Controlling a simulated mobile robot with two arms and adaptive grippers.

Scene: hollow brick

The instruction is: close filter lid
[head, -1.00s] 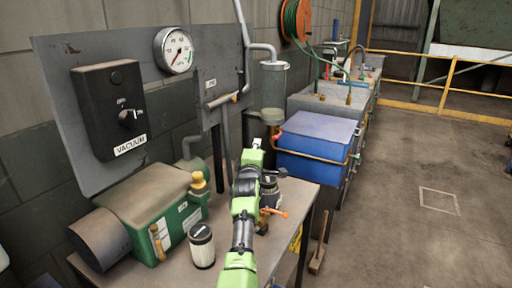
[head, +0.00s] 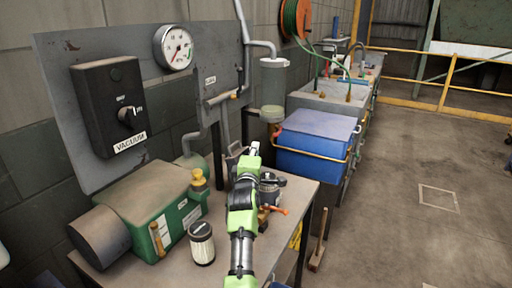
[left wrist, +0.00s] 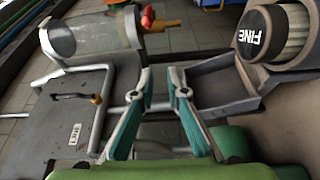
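My left gripper (head: 254,148) is over the bench. In the left wrist view its two teal fingers (left wrist: 157,85) stand apart with nothing clearly held between them. A grey, shallow, open box-like part (left wrist: 222,85) lies just right of the fingers there; a grey piece also shows beside the gripper in the head view (head: 233,158). I cannot tell for sure which part is the filter lid. A pleated white filter cartridge with a black cap (head: 202,243) stands on the bench; its cap reads FINE in the left wrist view (left wrist: 262,33). My right gripper is not in view.
The green pump (head: 155,215) fills the bench's left side. A black vacuum switch box (head: 110,105) and gauge (head: 174,47) are on the wall panel. An orange-handled valve (head: 274,210) is right of my arm.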

